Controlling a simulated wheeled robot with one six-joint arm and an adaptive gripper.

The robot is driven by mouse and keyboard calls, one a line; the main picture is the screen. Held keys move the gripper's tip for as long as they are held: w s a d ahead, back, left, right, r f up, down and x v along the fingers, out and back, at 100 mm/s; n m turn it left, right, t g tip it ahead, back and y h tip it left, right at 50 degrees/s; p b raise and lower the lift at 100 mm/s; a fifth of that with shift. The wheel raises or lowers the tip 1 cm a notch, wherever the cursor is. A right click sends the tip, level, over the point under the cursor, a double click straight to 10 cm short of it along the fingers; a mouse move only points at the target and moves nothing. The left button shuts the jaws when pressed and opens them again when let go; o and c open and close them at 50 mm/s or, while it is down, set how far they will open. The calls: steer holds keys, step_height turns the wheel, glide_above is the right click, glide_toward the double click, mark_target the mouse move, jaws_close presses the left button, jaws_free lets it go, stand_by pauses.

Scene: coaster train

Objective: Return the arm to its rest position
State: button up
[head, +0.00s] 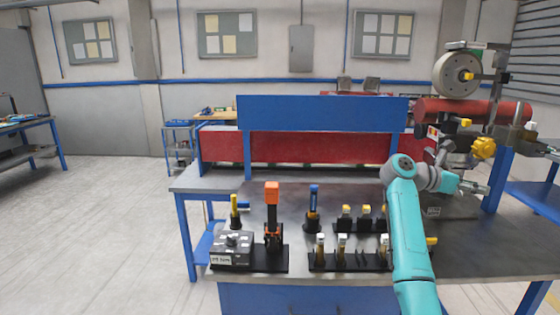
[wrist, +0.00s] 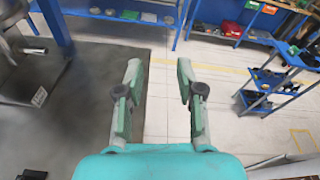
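My teal arm (head: 408,230) rises from the bottom of the head view at the right of the workbench, bent at the elbow. My gripper (head: 480,188) points to the right above the bench, near the machine with the yellow knob. In the wrist view my gripper (wrist: 159,75) has its two fingers spread apart with nothing between them. Bare floor and the bench edge show beyond the fingertips. Part of the bench and one holder are hidden behind my arm.
The metal workbench (head: 190,179) carries an orange-and-black tool (head: 272,208), a blue-topped tool (head: 314,205), a grey box (head: 231,250) and racks of small pieces. A machine with a reel (head: 456,75) stands at right. A blue shelf cart (wrist: 270,85) shows in the wrist view.

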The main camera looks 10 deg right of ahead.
steer(key=s+a+f+n+t+h, duration=0.4)
steer(key=s+a+f+n, duration=0.25)
steer(key=f, duration=0.45)
steer(key=s+a+f+n+t+h, duration=0.3)
steer(key=s+a+f+n+t, duration=0.15)
steer(key=a+f+n, duration=0.5)
steer(key=s+a+f+n+t+y, duration=0.45)
steer(key=s+a+n+t, duration=0.3)
steer(key=n, duration=0.25)
steer(key=s+a+f+n+t+y, duration=0.4)
steer(key=s+a+f+n+t, duration=0.25)
steer(key=s+a+n, duration=0.2)
steer(key=s+a+n+g+y, duration=0.2)
steer(key=s+a+n+y, duration=0.4)
steer(key=s+n, duration=0.4)
steer(key=s+a+n+g+y, duration=0.2)
steer(key=s+a+n+y, duration=0.5)
steer(key=s, duration=0.8)
steer(key=n+y, duration=0.1)
steer(key=n, duration=0.2)
steer(key=shift+s+a+f, duration=0.15)
steer(key=shift+s+f, duration=0.1)
steer(key=shift+s, duration=0.05)
